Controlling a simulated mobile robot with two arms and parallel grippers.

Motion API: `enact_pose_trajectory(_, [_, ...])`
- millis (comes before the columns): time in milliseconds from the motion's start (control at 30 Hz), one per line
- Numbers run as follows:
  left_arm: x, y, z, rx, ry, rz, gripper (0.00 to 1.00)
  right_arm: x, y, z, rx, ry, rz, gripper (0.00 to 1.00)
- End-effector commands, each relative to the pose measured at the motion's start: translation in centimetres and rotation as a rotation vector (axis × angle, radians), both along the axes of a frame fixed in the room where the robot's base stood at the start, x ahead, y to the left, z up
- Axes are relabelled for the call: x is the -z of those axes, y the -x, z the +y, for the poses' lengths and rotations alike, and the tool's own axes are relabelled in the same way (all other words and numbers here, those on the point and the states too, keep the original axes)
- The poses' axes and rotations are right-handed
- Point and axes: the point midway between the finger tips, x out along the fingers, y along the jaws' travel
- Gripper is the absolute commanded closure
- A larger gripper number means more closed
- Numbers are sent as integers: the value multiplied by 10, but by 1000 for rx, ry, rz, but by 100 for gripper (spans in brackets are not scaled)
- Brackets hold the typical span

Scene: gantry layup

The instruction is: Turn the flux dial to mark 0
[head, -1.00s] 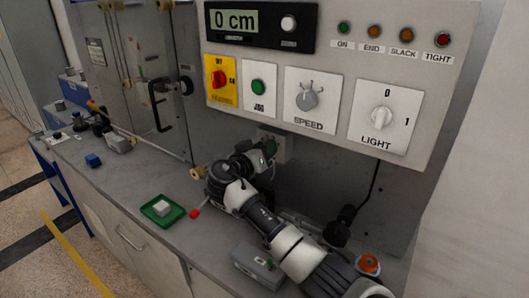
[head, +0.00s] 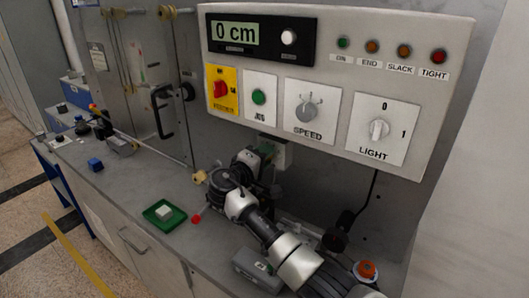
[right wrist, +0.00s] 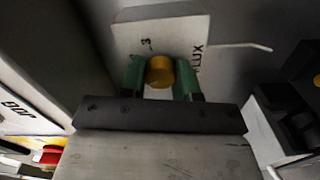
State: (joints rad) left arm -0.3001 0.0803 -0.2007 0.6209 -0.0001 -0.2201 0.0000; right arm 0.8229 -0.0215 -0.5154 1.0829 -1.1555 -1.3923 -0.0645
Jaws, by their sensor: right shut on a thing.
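The flux dial shows in the right wrist view as a round brass-yellow knob (right wrist: 160,71) in front of a pale plate (right wrist: 190,35). The plate carries the word "flux" and a mark that looks like 3; its other marks are hidden or out of frame. My right gripper (right wrist: 159,76) has its green fingers on both sides of the knob and is shut on it. In the head view my right gripper (head: 267,163) is at the small pale box (head: 283,153) under the control panel, and the knob is hidden there. My left gripper is not in view.
The control panel (head: 340,75) with the light switch (head: 379,130) and speed dial (head: 307,110) is just above my right arm. A green tray (head: 153,217) with a white block, a grey box (head: 255,268) and an orange button (head: 367,269) are on the bench near it.

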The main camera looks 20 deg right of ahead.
Motion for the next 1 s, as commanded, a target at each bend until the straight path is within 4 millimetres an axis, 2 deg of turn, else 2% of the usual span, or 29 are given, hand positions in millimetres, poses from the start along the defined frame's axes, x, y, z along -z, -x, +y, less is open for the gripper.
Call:
enact_pose_trajectory(33, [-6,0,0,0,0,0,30,-2,0,0,2,28,38,92])
enact_pose_trajectory(600, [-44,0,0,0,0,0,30,-1,0,0,0,344,444,92])
enact_pose_trajectory(1000, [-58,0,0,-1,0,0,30,1,0,0,-1,468,601,92])
